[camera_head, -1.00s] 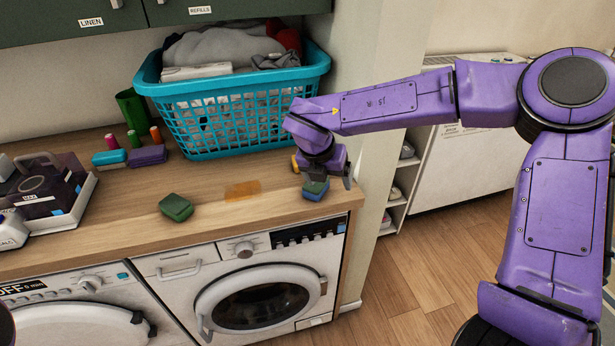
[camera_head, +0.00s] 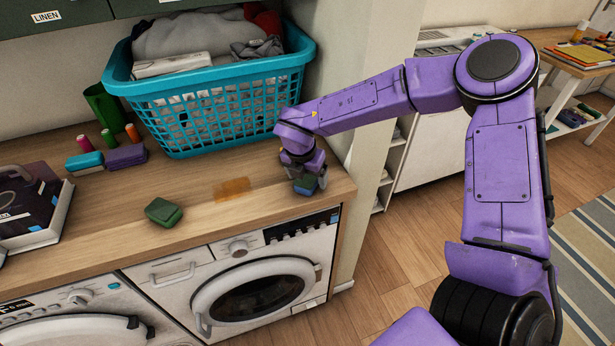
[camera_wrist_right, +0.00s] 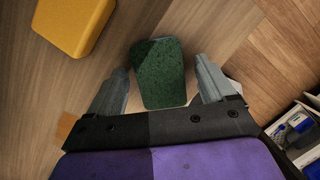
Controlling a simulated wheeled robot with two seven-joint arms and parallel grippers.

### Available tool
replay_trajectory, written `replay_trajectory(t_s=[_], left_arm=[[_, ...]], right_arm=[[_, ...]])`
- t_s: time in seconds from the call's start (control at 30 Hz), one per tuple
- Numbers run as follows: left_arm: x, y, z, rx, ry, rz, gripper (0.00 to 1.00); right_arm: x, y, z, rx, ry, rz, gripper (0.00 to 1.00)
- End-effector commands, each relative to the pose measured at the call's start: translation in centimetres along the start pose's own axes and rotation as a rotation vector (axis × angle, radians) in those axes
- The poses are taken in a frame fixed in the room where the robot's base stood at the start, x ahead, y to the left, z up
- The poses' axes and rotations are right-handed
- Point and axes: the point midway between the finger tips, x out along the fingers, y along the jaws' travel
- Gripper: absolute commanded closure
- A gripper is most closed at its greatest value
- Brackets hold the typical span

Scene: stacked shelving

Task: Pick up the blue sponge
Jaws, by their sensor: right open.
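The blue sponge (camera_head: 308,182), with a dark green top, lies near the right front end of the wooden counter, partly hidden by my right gripper (camera_head: 304,178). In the right wrist view the sponge (camera_wrist_right: 160,80) shows its green top between the two fingers of my right gripper (camera_wrist_right: 162,70). My left gripper is not in view.
A yellow sponge (camera_wrist_right: 72,22) lies close by in the right wrist view. A green sponge (camera_head: 164,211) sits farther left on the counter (camera_head: 230,205). A turquoise laundry basket (camera_head: 215,110) stands behind. The counter's front edge is near, above a washing machine (camera_head: 260,290).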

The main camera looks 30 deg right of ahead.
Motion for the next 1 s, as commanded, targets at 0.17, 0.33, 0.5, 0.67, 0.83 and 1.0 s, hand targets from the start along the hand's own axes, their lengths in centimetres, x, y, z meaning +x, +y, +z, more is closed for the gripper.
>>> replay_trajectory(t_s=[0.17, 0.33, 0.5, 0.67, 0.83, 1.0], left_arm=[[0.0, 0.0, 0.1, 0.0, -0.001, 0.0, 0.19], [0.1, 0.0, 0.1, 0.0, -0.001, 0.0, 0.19], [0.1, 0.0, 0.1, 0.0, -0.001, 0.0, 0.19], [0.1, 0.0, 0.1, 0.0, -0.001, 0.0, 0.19], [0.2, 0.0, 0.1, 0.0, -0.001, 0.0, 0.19], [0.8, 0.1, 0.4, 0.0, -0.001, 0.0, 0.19]], right_arm=[[0.0, 0.0, 0.0, 0.0, 0.0, 0.001, 0.17], [0.0, 0.0, 0.0, 0.0, -0.001, 0.001, 0.72], [0.0, 0.0, 0.0, -0.001, 0.0, 0.001, 0.81], [0.0, 0.0, 0.0, -0.001, 0.0, 0.001, 0.81], [-0.7, 0.1, 0.2, 0.001, -0.002, 0.004, 0.81], [-3.6, -0.1, 0.6, 0.001, -0.002, 0.008, 0.81]])
